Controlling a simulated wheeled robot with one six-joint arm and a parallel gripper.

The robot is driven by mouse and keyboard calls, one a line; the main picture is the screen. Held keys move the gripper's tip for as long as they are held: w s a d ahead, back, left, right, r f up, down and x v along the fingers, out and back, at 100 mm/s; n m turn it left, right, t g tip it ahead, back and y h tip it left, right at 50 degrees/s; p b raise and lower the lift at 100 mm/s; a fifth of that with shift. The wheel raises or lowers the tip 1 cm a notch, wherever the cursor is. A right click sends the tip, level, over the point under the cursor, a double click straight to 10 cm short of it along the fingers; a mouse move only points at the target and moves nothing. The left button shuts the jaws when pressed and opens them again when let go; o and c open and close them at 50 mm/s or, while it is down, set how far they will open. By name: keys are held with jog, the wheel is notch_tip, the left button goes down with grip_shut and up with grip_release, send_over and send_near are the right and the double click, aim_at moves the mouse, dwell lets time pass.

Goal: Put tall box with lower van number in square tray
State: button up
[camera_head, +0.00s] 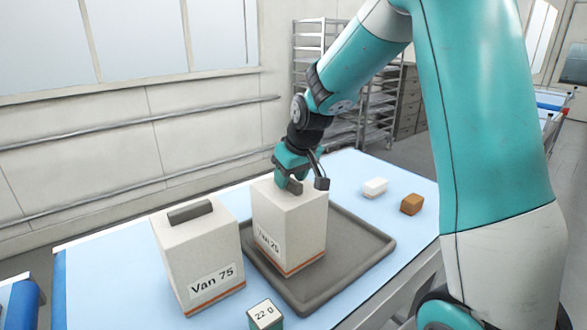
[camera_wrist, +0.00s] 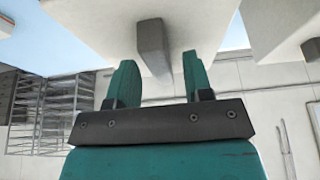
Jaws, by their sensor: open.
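Two tall off-white boxes with an orange stripe show in the head view. The left box (camera_head: 198,252), labelled "Van 75", stands on the blue table top beside the tray. The right box (camera_head: 290,235), whose label looks like "Van 25" with its last digit unclear, stands upright within the dark grey square tray (camera_head: 352,285). My gripper (camera_head: 307,186) is open at the top of the right box. In the wrist view, that box's grey handle (camera_wrist: 151,45) shows between my spread fingers (camera_wrist: 158,75); whether they touch it is unclear.
A white block (camera_head: 374,187) and an orange-brown block (camera_head: 411,204) lie behind the tray at right. A wire rack (camera_head: 375,115) stands beyond the table.

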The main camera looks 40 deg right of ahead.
jog(key=b+v, duration=0.3)
jog(key=v, duration=0.9)
jog(key=s+a+f+n+g+y, duration=0.2)
jog(key=s+a+f+n, duration=0.1)
jog(key=s+a, duration=0.8)
jog(key=s+a+f+n+g+y, duration=0.2)
jog(key=s+a+f, duration=0.3)
jog(key=s+a, duration=0.6)
jog(key=shift+s+a+n, duration=0.25)
jog(key=shift+s+n, duration=0.2)
jog(key=shift+n, duration=0.35)
